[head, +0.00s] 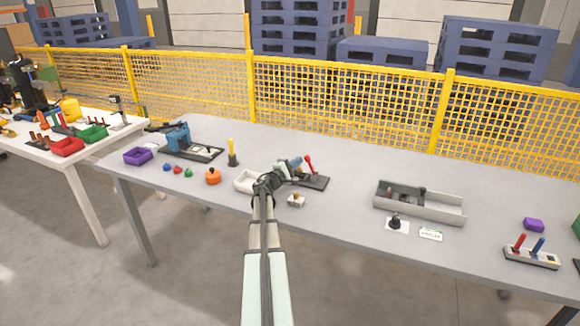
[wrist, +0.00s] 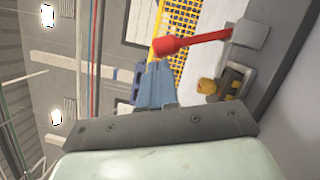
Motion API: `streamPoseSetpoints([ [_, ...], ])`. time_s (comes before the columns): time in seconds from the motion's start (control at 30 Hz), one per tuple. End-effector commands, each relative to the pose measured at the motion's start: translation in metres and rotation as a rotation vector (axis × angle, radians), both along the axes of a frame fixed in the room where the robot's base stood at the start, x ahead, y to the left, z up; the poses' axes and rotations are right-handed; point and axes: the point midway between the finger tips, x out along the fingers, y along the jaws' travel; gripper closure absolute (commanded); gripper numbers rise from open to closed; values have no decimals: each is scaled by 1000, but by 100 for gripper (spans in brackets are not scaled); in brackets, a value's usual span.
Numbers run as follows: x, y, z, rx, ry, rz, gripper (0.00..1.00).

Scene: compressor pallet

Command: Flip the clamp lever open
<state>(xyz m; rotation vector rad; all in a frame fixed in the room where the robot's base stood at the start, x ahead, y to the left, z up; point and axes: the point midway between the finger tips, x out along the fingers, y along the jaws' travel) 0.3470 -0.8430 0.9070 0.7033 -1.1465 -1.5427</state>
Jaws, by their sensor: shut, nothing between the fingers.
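The clamp has a red lever (head: 310,166) that stands nearly upright, leaning a little left, on a dark base plate (head: 318,184). In the wrist view the red lever (wrist: 190,41) runs from a grey block to its thicker end near my fingertips. My gripper (head: 298,161) has blue fingers, is shut and holds nothing. It is just left of the lever in the head view. The wrist view shows the fingers (wrist: 153,78) close to the lever's thick end; I cannot tell whether they touch it. My arm hides part of the clamp.
A pale tray (head: 245,183) sits left behind my wrist, and a small block (head: 296,200) lies in front of the clamp. An orange knob (head: 213,176) and yellow-handled post (head: 232,152) stand left. A grey bin (head: 435,208) is right, with clear table between.

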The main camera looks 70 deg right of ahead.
Motion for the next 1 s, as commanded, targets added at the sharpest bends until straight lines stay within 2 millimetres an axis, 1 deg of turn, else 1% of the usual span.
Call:
streamPoseSetpoints([
  [0.13,-3,-2,1,0,0,0,100],
  [0.5,-3,-2,2,0,-3,0,100],
  [1.0,-9,-1,6,0,-86,0,100],
])
